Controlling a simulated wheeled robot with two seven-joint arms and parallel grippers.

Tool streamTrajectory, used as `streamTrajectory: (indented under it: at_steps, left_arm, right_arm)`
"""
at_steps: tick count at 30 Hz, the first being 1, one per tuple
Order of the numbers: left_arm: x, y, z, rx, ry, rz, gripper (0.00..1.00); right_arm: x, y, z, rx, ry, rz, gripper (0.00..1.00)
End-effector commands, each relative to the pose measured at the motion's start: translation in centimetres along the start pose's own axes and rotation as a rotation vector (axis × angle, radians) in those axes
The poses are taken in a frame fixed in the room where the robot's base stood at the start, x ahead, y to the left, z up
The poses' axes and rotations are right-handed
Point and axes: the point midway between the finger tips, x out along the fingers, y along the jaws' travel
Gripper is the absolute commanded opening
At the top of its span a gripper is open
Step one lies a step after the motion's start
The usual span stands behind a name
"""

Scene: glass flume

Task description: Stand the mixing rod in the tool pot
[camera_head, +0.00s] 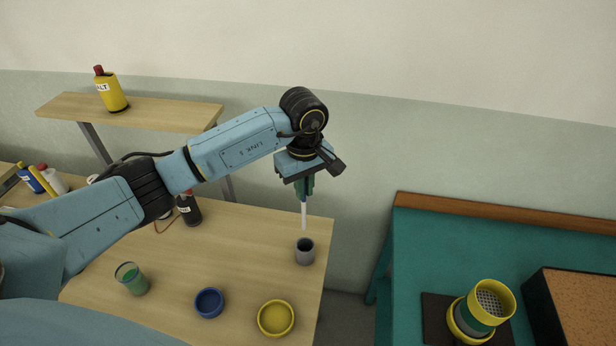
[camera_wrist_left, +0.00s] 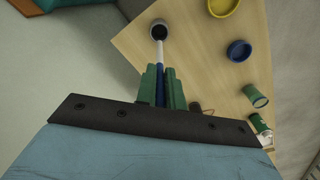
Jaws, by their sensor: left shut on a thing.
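The mixing rod shows as a thin white rod (camera_head: 304,214) pointing straight down below my left gripper (camera_head: 304,189) in the head view. In the left wrist view the rod (camera_wrist_left: 160,58) has a blue part between the green fingers of my left gripper (camera_wrist_left: 161,82), which is shut on it. The tool pot is a small grey cup (camera_head: 305,252) with a dark inside, upright near the table's right edge. The pot also shows in the left wrist view (camera_wrist_left: 158,24). The rod's lower end appears just above the pot's mouth; I cannot tell the exact gap. My right gripper is out of view.
A shelf (camera_head: 160,112) holds a yellow bottle (camera_head: 110,91). A teal bench (camera_head: 450,240) stands right, across a gap.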

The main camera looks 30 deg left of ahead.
Motion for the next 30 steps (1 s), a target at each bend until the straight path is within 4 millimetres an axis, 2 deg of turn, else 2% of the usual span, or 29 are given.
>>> streamTrajectory:
  at_steps: [5,13,20,30]
  left_arm:
    - [1.9,0.0,0.1,0.001,-0.002,-0.001,0.0]
    - [4.6,0.0,0.1,0.0,-0.002,-0.001,0.0]
    - [7.0,0.0,0.1,0.0,-0.002,-0.001,0.0]
    - [10.5,0.0,0.1,0.001,-0.002,0.001,0.0]
  right_arm:
    - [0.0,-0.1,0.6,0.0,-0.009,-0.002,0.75]
    - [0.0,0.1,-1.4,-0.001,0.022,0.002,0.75]
    - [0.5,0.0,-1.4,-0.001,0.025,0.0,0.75]
    - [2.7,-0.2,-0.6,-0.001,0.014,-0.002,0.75]
